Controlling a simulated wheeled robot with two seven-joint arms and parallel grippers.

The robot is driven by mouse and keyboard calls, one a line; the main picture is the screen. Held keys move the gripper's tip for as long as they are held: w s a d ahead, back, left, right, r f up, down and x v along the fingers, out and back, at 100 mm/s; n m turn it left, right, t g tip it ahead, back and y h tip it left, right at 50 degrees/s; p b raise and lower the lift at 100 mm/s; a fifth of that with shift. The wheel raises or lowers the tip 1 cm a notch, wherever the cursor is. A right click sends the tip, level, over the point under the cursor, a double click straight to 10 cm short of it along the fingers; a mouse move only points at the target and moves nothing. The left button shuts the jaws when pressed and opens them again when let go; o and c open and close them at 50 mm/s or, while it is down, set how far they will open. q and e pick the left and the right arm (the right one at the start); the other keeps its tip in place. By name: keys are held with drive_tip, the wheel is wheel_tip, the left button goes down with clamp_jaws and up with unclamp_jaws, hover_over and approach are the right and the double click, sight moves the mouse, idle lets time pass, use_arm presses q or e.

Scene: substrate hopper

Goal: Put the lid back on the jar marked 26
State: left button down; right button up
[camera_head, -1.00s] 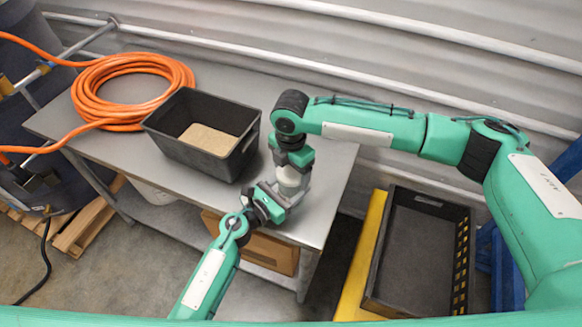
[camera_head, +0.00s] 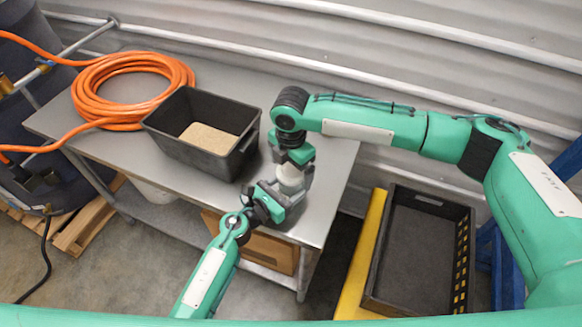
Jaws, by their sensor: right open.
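A small pale jar (camera_head: 290,179) stands at the right end of the metal table, between my two grippers. Its number is not readable, and I cannot tell from here whether a lid is on it. My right gripper (camera_head: 302,168) points down from above, open, right at the jar's top. My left gripper (camera_head: 283,196) reaches in from the front, its jaws beside the lower part of the jar. Its fingers are too small and overlapped to show whether they are closed on the jar.
A black bin (camera_head: 165,143) of tan substrate stands left of the jar on the table (camera_head: 225,205). A coiled orange hose (camera_head: 95,112) lies further left. An empty black crate (camera_head: 420,245) sits on a yellow stand at right. The corrugated wall is behind.

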use_arm(q)
drive_tip(key=shift+c, duration=1.3)
unclamp_jaws()
use_arm(e)
wheel_tip(320, 180, up, 11)
drive_tip(key=shift+r, duration=0.2)
wheel_tip(320, 180, down, 4)
drive_tip(key=b, duration=0.4)
drive_tip(key=shift+f, duration=0.2)
use_arm(q)
drive_tip(key=v, duration=1.4)
